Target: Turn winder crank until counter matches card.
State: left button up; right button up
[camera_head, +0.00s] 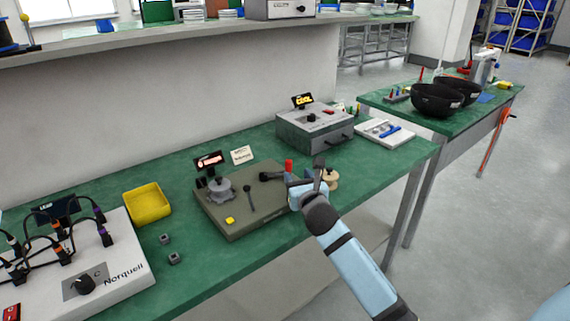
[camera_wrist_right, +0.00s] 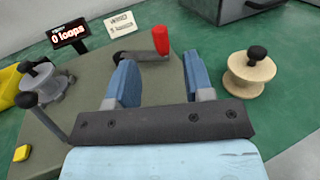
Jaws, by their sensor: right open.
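The winder (camera_head: 245,202) is an olive-grey base plate on the green bench, with a grey spool (camera_head: 220,190) at its left. Its crank (camera_head: 272,176) is a dark arm with a red handle (camera_wrist_right: 160,40), which stands upright. The counter (camera_head: 209,160) is a small black display that reads "0 loops" in the right wrist view (camera_wrist_right: 69,37). The white card (camera_head: 242,154) stands behind the winder; its text is too small to read. My right gripper (camera_wrist_right: 162,80) is open and empty, just short of the red handle, which shows beyond and between its blue fingers. My left gripper is not in view.
A wooden spool with a black knob (camera_wrist_right: 249,73) stands right of the winder. A grey box with a display (camera_head: 314,127) is behind. A yellow bin (camera_head: 147,204), two small grey blocks and a white cable panel (camera_head: 112,261) are left. A yellow button (camera_head: 230,220) is on the plate.

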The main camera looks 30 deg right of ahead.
aim_at(289, 164)
jog(key=b+x, duration=0.1)
jog(key=x, duration=0.9)
jog(key=shift+w+f+b, duration=0.1)
jog(key=shift+b, duration=0.25)
grip_shut()
